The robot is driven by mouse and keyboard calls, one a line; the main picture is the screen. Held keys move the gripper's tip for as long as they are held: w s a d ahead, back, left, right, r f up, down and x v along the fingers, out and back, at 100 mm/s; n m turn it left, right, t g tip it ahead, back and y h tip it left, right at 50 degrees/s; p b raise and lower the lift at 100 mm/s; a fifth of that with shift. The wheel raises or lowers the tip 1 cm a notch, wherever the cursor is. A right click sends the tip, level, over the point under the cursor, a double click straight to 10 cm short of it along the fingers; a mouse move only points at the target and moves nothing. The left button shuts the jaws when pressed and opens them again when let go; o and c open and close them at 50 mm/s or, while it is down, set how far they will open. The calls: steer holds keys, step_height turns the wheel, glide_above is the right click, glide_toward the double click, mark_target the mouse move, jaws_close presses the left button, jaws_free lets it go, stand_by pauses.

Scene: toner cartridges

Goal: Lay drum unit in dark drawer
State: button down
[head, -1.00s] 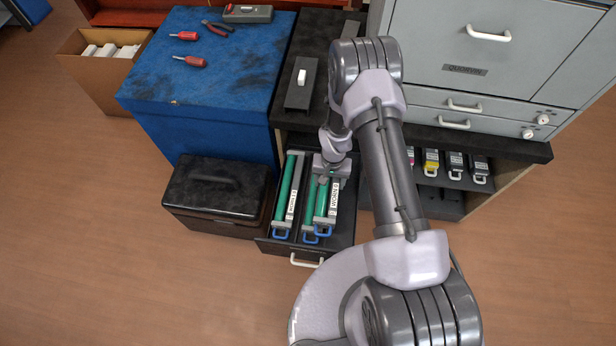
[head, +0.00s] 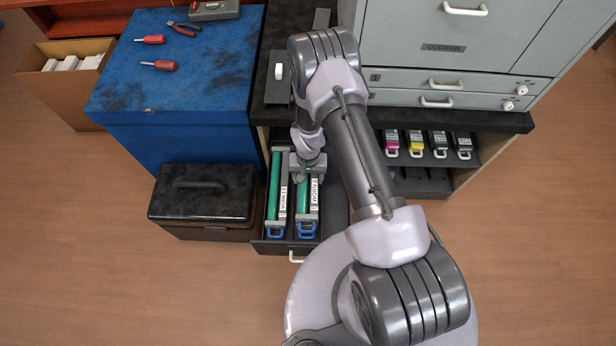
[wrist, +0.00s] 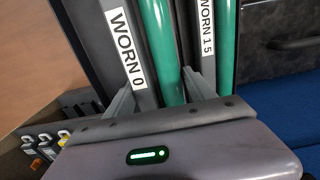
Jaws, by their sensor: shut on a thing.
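My gripper (head: 307,172) is shut on a drum unit (head: 315,196) with a green roller, a white WORN 0 label and a blue handle. It holds the unit lengthwise in or just over the open dark drawer (head: 274,247); I cannot tell whether it rests on the floor. In the wrist view my fingers (wrist: 160,92) are on both sides of the WORN 0 unit (wrist: 122,45). Another drum unit (head: 283,202), labelled WORN and 15 in the wrist view (wrist: 206,30), lies parallel to its left in the head view.
Bare drawer space (head: 336,212) shows right of the held unit. A black case (head: 203,192) stands left of the drawer. A blue-topped cabinet (head: 180,80) with tools is behind it. Toner cartridges (head: 440,144) stand on a shelf at right. The grey printer (head: 450,60) rises above.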

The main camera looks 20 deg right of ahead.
steer(key=shift+c, duration=1.6)
jaws_free()
steer(key=shift+r, duration=0.15)
step_height(320, 180, up, 13)
steer(key=p, duration=0.6)
step_height(320, 180, up, 22)
steer(key=r+t, duration=0.1)
steer(key=t, duration=0.1)
glide_above(308, 176)
steer(key=w, duration=0.2)
steer(key=s+a+r+t+y, duration=0.1)
steer(key=s+r, duration=0.3)
steer(key=r, duration=0.3)
steer(key=s+a+r+t, duration=0.1)
steer(key=s+r, duration=0.3)
steer(key=r, duration=0.3)
steer(key=s+a+r+t, duration=0.1)
steer(key=s+r, duration=0.2)
steer(key=s, duration=0.3)
steer(key=s+a+r+y, duration=0.1)
steer(key=s+r, duration=0.3)
steer(key=s, duration=0.3)
steer(key=shift+r+m+t, duration=0.15)
steer(key=shift+m+t, duration=0.25)
